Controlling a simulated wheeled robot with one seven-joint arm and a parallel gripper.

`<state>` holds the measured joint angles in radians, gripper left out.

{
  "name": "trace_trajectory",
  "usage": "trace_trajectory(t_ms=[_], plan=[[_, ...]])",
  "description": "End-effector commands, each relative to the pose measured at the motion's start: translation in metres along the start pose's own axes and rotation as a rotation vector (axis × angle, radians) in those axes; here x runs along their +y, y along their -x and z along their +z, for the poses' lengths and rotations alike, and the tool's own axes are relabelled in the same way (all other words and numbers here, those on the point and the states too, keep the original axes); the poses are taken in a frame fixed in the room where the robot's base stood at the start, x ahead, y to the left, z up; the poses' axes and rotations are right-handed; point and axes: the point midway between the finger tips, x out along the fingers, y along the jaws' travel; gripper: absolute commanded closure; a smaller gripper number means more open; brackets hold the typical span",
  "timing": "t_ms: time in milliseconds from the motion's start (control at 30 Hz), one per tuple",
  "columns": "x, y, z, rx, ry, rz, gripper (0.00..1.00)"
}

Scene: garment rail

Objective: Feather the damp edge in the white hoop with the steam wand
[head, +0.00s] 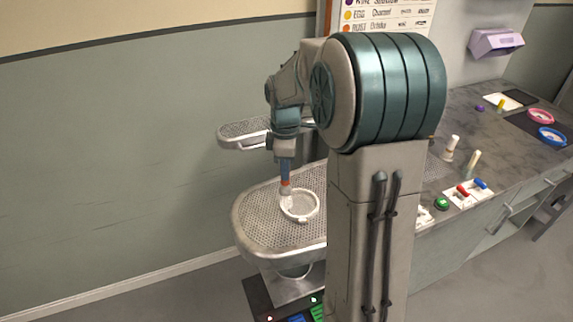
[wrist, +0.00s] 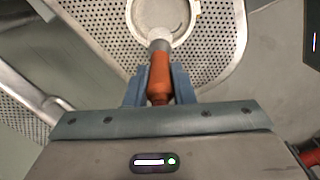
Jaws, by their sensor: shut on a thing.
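The white hoop (head: 314,213) lies on the perforated board (head: 262,233). In the wrist view the hoop (wrist: 191,38) shows at the top, with pale fabric (wrist: 160,12) inside it. A curved grey mark shows on the fabric, partly cut off by the frame. My gripper (wrist: 160,88) is shut on the orange steam wand (wrist: 159,72). The wand's pale tip (wrist: 160,38) is over the near edge of the hoop; I cannot tell whether it touches the fabric. In the head view my gripper (head: 285,178) points down at the hoop's left side.
A smaller perforated board (head: 235,131) stands behind. The grey counter (head: 462,118) at right holds bottles, a pink hoop (head: 540,117), a blue hoop (head: 552,137) and a white tray (head: 458,198). My arm hides the middle. The board's left part is clear.

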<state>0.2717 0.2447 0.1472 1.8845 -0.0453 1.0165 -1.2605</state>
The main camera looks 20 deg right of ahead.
Motion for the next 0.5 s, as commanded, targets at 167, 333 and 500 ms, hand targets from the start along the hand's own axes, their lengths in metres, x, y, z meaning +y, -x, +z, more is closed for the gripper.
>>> trace_trajectory(t_ms=[167,333,500], plan=[[-0.008,0.000,0.001,0.000,0.000,0.001,1.00],[-0.016,0.000,0.003,0.000,0.000,0.002,1.00],[-0.022,0.000,0.004,0.000,0.000,0.001,1.00]])
